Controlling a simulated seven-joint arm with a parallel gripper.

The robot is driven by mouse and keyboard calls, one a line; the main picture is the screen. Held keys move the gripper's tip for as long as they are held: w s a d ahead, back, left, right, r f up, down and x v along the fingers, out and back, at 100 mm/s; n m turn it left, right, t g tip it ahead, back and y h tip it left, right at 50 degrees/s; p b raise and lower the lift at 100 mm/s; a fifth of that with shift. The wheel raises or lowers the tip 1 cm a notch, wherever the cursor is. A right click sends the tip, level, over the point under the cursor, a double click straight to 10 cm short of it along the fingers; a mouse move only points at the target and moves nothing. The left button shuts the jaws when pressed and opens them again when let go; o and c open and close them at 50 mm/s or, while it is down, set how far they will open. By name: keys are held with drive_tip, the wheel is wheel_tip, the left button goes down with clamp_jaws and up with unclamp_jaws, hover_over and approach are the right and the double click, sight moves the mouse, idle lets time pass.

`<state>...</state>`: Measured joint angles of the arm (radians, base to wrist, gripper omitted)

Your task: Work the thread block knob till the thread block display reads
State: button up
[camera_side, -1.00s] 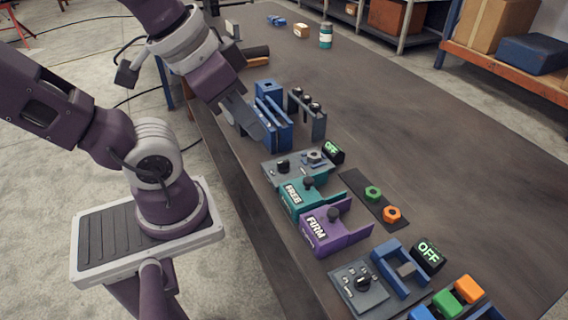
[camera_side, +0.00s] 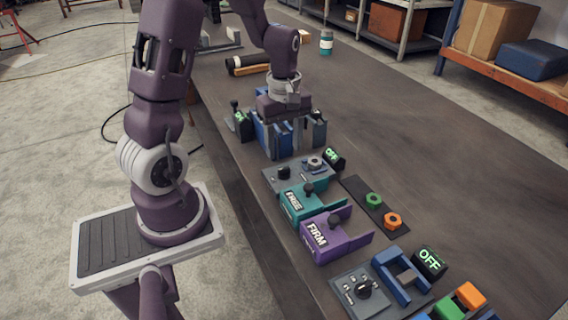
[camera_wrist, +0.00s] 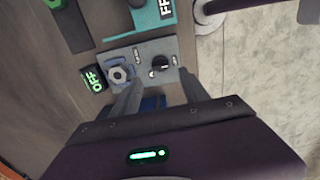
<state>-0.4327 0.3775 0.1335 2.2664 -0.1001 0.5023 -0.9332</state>
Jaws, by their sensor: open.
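A grey plate (camera_side: 270,181) bears a black knob (camera_side: 284,172) and a hex nut piece (camera_side: 315,162). A small black display reading OFF (camera_side: 334,157) stands beside it. I take this for the thread block, but its label is too small to read. In the wrist view, the knob (camera_wrist: 160,62), hex piece (camera_wrist: 119,74) and OFF display (camera_wrist: 93,78) lie beyond my fingertips. My gripper (camera_side: 291,140) points down at the blue and grey holder behind the plate, its fingers spread. The wrist view shows the fingers (camera_wrist: 159,79) apart with nothing held between them.
A blue holder (camera_side: 262,138) is partly hidden beneath my gripper. Teal FREE (camera_side: 296,204) and purple FIRM (camera_side: 318,237) blocks stand in front of the plate. Another knob plate (camera_side: 348,280) with an OFF display (camera_side: 430,260) is nearer the front.

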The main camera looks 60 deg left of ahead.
sight(284, 168)
wheel_tip(284, 168, down, 6)
drive_tip(key=shift+d+f, duration=0.1)
clamp_jaws()
